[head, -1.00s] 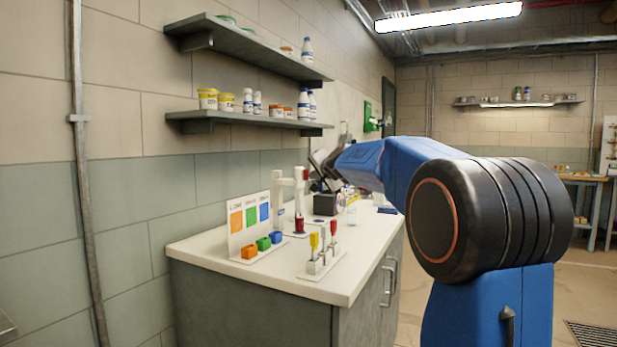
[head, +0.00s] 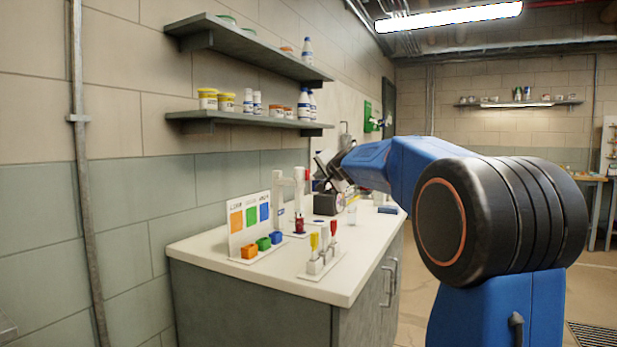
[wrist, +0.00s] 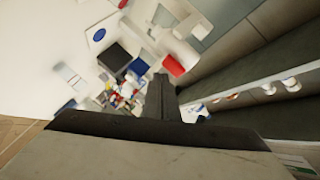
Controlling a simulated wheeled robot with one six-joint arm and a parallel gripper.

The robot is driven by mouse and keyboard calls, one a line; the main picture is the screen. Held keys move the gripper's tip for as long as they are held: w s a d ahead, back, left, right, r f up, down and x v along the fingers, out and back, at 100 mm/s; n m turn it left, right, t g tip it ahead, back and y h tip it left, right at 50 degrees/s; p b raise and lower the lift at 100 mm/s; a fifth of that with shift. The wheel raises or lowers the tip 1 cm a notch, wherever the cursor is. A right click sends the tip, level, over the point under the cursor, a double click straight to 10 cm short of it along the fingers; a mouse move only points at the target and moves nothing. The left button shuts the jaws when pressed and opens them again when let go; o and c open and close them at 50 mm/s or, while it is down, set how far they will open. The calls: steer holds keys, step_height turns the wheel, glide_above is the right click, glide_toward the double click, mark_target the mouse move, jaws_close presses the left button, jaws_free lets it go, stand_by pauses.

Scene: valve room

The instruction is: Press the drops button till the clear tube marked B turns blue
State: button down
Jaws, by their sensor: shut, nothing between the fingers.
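My gripper (head: 326,166) is over the back of the white bench top, close to a white stand (head: 278,205) with a red-topped post. In the wrist view my gripper's dark fingers (wrist: 160,98) are together and empty, above the bench. A blue oval on a white plate (wrist: 99,35) shows at the upper left there; I cannot tell whether it is the drops button. A small clear vessel (head: 352,215) stands near the bench's right edge. I cannot read a B on anything, and I cannot pick out the tube marked B.
A colour card (head: 250,217) stands behind orange, green and blue bins. A rack (head: 322,262) with yellow and red tops is at the bench front. A dark box (head: 325,204) stands behind. A lower shelf (head: 250,120) with bottles is on the wall. The front right bench top is bare.

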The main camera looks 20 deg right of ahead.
steer(key=shift+s, duration=0.1)
steer(key=shift+s+d, duration=1.55)
steer(key=shift+s, duration=0.3)
